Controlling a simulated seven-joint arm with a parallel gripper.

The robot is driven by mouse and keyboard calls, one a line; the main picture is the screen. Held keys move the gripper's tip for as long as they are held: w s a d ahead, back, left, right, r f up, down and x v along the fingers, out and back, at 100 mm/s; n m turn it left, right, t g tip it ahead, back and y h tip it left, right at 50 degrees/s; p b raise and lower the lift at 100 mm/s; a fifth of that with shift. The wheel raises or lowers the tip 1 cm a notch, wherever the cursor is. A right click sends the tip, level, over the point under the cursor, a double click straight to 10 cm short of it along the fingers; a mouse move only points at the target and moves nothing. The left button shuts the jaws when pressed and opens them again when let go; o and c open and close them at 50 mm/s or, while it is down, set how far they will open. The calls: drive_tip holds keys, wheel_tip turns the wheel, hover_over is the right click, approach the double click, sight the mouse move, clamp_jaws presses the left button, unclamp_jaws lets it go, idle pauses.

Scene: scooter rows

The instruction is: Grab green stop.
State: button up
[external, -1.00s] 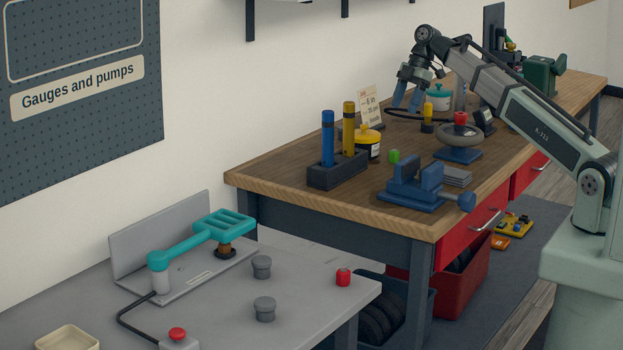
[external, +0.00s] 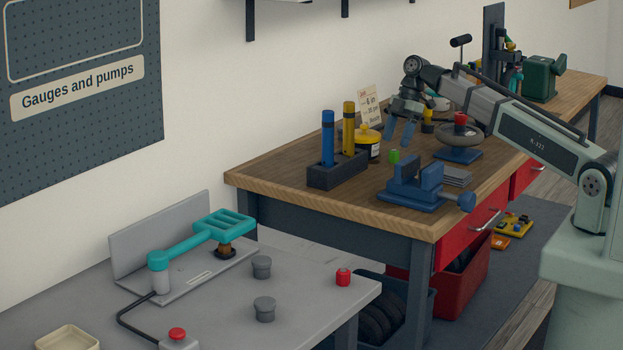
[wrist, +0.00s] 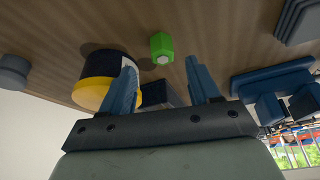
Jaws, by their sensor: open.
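The green stop (external: 394,157) is a small bright green block standing on the wooden workbench, between the dark marker holder and the blue vise. In the wrist view the green stop (wrist: 161,46) shows a pale round spot on one end and lies ahead of my fingers, near the line between them. My gripper (external: 400,137) points down above the bench, just above and slightly right of the stop in the external view. In the wrist view my gripper (wrist: 165,78) has its two blue fingers apart with nothing between them. The stop appears apart from both fingers.
A yellow-lidded jar (external: 368,141) stands close to the stop. The holder (external: 337,169) with blue and yellow cylinders is left. The blue vise (external: 412,185) is in front, grey plates (external: 456,177) and a handwheel (external: 460,140) to the right. Bare bench lies around the stop.

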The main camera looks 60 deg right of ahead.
sight(394, 150)
drive_tip(key=shift+s+x, duration=0.1)
drive_tip(key=shift+x, duration=1.1)
drive_tip(key=shift+s+x, duration=0.15)
drive_tip(key=shift+x, duration=1)
drive_tip(key=c, duration=1.1)
drive_tip(key=shift+r, duration=0.1)
